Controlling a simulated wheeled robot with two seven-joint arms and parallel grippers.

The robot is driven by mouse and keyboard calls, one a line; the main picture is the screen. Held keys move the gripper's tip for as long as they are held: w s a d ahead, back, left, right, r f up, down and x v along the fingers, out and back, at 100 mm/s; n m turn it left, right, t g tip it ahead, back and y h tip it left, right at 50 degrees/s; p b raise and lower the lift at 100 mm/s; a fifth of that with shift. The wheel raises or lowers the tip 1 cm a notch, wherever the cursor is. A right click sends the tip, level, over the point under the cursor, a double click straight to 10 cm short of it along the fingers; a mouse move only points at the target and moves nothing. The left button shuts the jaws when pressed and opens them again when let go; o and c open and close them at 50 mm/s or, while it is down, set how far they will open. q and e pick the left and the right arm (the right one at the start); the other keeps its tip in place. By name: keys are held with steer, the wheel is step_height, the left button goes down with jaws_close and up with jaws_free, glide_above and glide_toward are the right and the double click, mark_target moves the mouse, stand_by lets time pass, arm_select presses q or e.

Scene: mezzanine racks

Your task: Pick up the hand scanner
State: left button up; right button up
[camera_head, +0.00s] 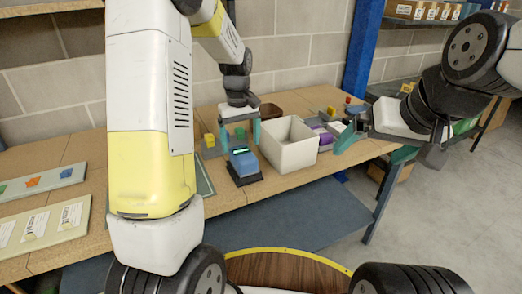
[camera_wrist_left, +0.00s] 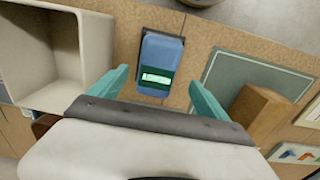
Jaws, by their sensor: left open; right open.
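The hand scanner (camera_head: 243,163) is a blue block with a green-lit display, sitting on a dark base on the wooden bench. In the left wrist view the scanner (camera_wrist_left: 160,62) lies ahead, between the lines of the two fingers. My left gripper (camera_head: 241,134) is open just above and behind the scanner, with its teal fingers apart and nothing between them. It also shows in the left wrist view (camera_wrist_left: 158,78). My right gripper (camera_head: 372,145) is open and empty over the bench's right part, well away from the scanner.
A white open bin (camera_head: 289,145) stands close to the right of the scanner. A tray (camera_head: 326,143) with purple and white items is beyond it. In the left wrist view a brown box (camera_wrist_left: 259,106) rests on a grey-green mat (camera_wrist_left: 228,68). Boards (camera_head: 40,228) lie at left.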

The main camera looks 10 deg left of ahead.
mark_target(243, 160)
arm_select(q)
steer(key=shift+w+d+f, duration=0.1)
steer(key=shift+w+f, duration=0.1)
steer(key=shift+f, duration=0.65)
step_height(243, 160, down, 7)
steer(key=shift+d+r, duration=0.1)
steer(key=c, duration=1.8)
steer(key=shift+o, duration=0.2)
steer(key=shift+r, duration=0.15)
